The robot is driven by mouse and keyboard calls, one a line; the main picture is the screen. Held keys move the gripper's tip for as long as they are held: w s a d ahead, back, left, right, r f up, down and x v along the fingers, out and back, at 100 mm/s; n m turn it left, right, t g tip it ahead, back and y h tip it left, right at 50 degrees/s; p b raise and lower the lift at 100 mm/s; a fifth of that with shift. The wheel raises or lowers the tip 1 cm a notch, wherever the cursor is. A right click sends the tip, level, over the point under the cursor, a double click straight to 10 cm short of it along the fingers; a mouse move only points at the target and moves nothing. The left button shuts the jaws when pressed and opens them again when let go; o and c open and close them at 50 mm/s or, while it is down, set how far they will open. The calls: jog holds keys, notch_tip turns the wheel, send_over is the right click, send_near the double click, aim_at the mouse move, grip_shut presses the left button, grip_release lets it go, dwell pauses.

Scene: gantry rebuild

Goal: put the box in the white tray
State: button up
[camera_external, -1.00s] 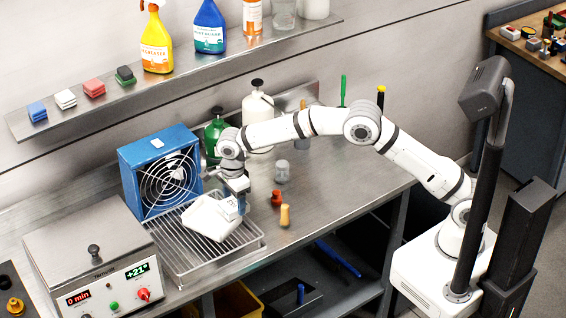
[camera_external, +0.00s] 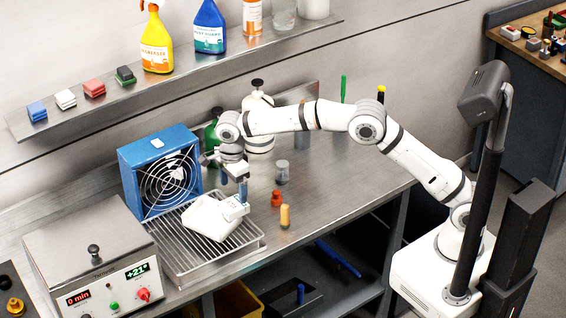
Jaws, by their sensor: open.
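The white tray (camera_external: 207,219) sits turned at an angle on the wire rack in front of the blue fan. A small white box (camera_external: 235,208) with a dark mark shows at the tray's right side. It overlaps the tray in the picture; I cannot tell whether it lies inside or on the rim. My gripper (camera_external: 234,183) is open just above the box, fingers pointing down and apart, with nothing seen between them.
The blue fan (camera_external: 158,172) stands close behind the tray. The wire rack (camera_external: 185,262) lies beside the steel heating unit (camera_external: 95,258). A red piece (camera_external: 276,198), a yellow-orange peg (camera_external: 285,217) and a grey weight (camera_external: 282,172) stand to the right.

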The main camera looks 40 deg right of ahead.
aim_at(235, 203)
notch_tip(235, 203, up, 7)
jog(key=shift+f, duration=0.2)
jog(key=s+d+r+n+t, duration=0.1)
jog(key=s+d+r+n, duration=0.15)
jog(key=d, duration=0.75)
jog(key=s+d+r+n, duration=0.1)
jog(key=d+r+n, duration=0.25)
jog(key=d, duration=0.55)
jog(key=s+d+r+n+t, duration=0.1)
jog(key=d+r+n, duration=0.25)
jog(key=d, duration=0.65)
jog(key=s+d+f+n, duration=0.4)
jog(key=s+d, duration=0.5)
jog(key=s, duration=0.2)
jog(key=s+d+f+n+t, duration=0.1)
jog(key=s+d+f+n, duration=0.3)
jog(key=s+d, duration=0.4)
jog(key=s, duration=0.2)
jog(key=shift+s+d, duration=0.35)
jog(key=shift+s, duration=0.05)
